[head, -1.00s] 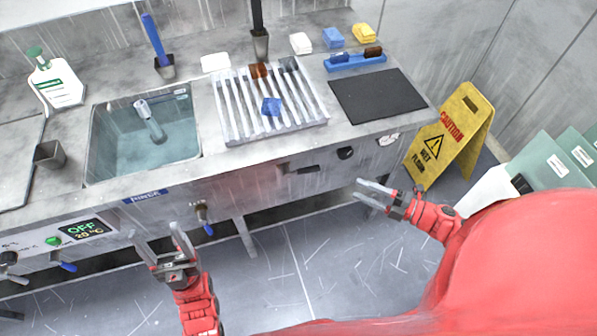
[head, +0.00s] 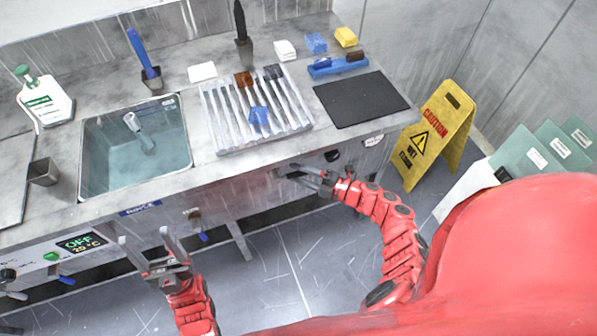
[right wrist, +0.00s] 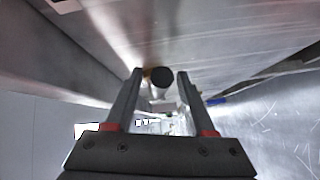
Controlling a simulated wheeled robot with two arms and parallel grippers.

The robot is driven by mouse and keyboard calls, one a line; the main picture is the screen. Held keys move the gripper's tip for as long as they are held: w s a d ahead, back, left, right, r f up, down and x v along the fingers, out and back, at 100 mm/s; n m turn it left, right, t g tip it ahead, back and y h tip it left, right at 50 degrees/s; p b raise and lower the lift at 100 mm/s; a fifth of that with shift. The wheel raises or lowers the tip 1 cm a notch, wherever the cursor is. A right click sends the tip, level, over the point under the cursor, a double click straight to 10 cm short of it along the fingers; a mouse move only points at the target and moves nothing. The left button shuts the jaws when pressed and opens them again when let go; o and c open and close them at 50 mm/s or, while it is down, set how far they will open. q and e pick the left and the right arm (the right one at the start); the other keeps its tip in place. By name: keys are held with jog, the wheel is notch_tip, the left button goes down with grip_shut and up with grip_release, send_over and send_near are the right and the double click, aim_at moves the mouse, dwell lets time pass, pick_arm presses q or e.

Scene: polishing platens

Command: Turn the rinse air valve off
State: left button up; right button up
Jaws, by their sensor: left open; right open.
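A valve with a black lever sits on the front panel of the bench, right of the rinse label; I take it for the rinse air valve. My right gripper (head: 301,176) largely covers it in the head view. In the right wrist view, its black handle (right wrist: 162,77) shows as a round end with brass beside it, ahead of and between my open fingertips. I cannot tell whether they touch it. My left gripper (head: 144,244) is open and empty in front of the bench, below the rinse label (head: 140,209).
A brass tap with a blue lever (head: 203,237) hangs under the panel between my grippers. A black knob (head: 331,155) is just right of the right gripper. The sink (head: 88,150) and rack (head: 225,148) are above. A yellow wet-floor sign (head: 437,135) stands at right.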

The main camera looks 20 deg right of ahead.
grip_shut()
dwell(1.4)
